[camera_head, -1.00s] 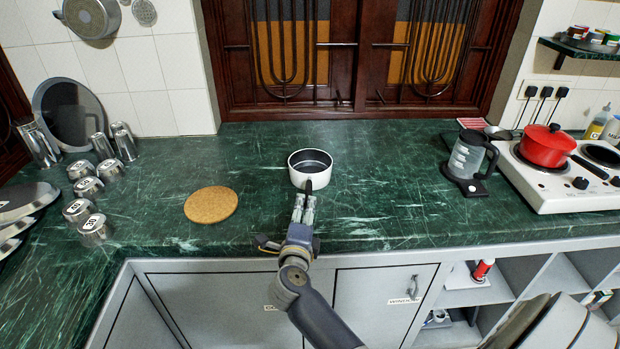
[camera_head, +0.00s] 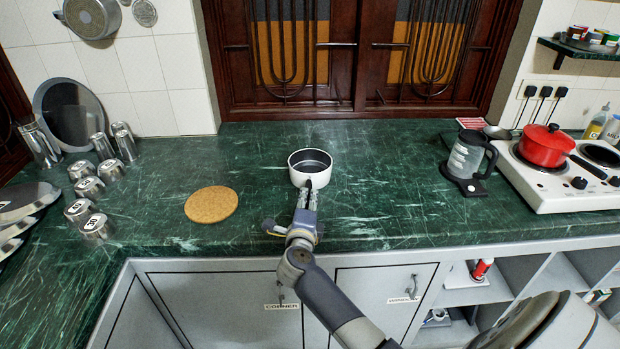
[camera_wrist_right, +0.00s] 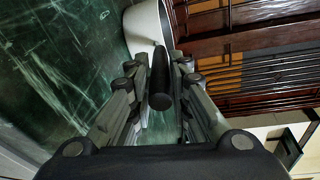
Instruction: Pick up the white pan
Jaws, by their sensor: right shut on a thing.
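The white pan (camera_head: 310,168) with a dark inside stands upright at the middle of the green marble counter. Its black handle points toward me and shows in the right wrist view (camera_wrist_right: 160,82). My right gripper (camera_head: 307,193) reaches in from the front, with its fingers on either side of the handle and shut on it. In the wrist view the right gripper (camera_wrist_right: 160,98) has the handle between its two fingers, and the white pan wall (camera_wrist_right: 146,25) is just beyond. The pan appears to rest on the counter. My left gripper is not in view.
A round cork mat (camera_head: 211,204) lies left of the pan. Metal cups (camera_head: 88,188) stand at the far left. A glass jug (camera_head: 468,158) and a white stove (camera_head: 560,190) with a red pot (camera_head: 547,146) are at the right. The counter around the pan is clear.

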